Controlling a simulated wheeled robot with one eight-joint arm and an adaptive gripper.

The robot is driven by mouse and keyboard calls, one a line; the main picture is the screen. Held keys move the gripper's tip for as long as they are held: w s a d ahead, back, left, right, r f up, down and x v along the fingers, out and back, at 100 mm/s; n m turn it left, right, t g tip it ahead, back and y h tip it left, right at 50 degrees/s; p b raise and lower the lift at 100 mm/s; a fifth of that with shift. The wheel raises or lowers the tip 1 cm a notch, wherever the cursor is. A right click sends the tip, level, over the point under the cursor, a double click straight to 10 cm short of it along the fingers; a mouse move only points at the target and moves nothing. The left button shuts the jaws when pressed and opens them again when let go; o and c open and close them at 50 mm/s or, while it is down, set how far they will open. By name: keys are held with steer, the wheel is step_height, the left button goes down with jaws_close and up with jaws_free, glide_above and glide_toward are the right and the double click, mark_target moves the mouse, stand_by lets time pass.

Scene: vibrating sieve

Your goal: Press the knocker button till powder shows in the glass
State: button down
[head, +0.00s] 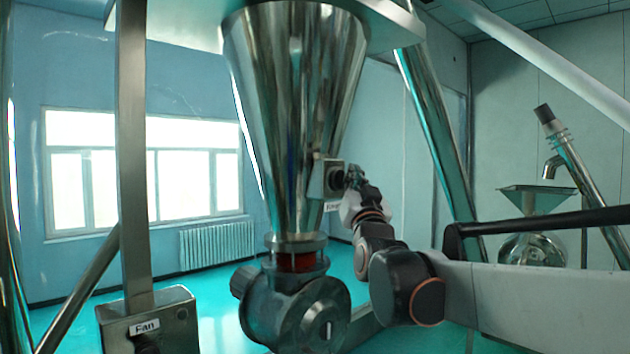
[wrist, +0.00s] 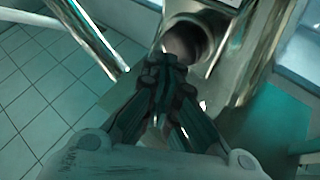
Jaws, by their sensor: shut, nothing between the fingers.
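The knocker box (head: 331,180) is a small metal box on the right side of the shiny steel cone (head: 290,110). Its label (head: 332,206) is partly hidden by my gripper. My gripper (head: 352,178) is shut and empty, with its tips right at the box's front. In the wrist view, the shut fingertips (wrist: 167,62) are at the lower edge of a round, dark button recess (wrist: 186,40). I cannot tell whether they press it. The glass (head: 297,262) is a short band below the cone and looks dark red; no powder can be made out in it.
A metal valve housing (head: 295,310) is under the glass. A steel post (head: 132,200) and a Fan switch box (head: 150,320) stand at the left. A slanted steel leg (head: 435,130) rises behind my arm. A funnel (head: 538,200) over a round vessel is at the right.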

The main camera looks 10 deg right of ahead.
steer(key=shift+d, duration=0.1)
steer(key=s+d, duration=0.1)
steer(key=s, duration=0.1)
steer(key=s+d, duration=0.2)
steer(key=shift+p, duration=0.35)
stand_by(0.3)
steer(key=shift+a+f, duration=0.1)
stand_by(0.3)
